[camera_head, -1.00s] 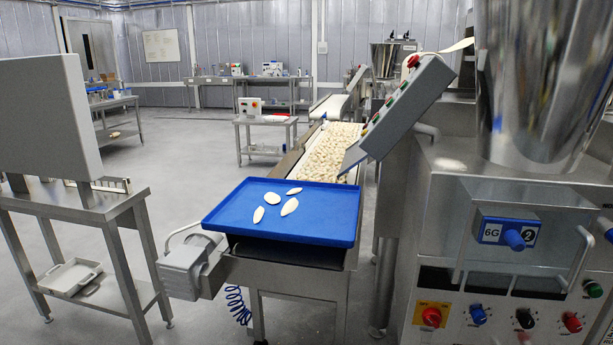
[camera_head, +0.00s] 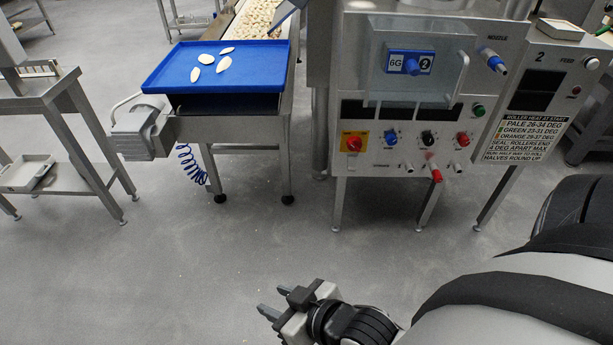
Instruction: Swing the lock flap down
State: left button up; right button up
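The machine (camera_head: 352,178) stands at the upper right with a row of knobs on its front. On it, a clear cover with a handle (camera_head: 463,75) sits over a blue block (camera_head: 410,62) marked 6G and 2, with a blue knob (camera_head: 411,67). I cannot tell for certain which part is the lock flap. My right gripper (camera_head: 271,299) is low in the picture, over the floor, well short of the machine. Its two fingers are apart with nothing between them. My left gripper is out of view.
A steel table (camera_head: 40,92) stands at the far left. The floor in front is clear.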

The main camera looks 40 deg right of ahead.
aim_at(351, 162)
jog(key=u, duration=0.55)
jog(key=i, duration=0.65)
jog(key=z, duration=1)
jog(key=i, duration=0.85)
jog(key=z, duration=0.95)
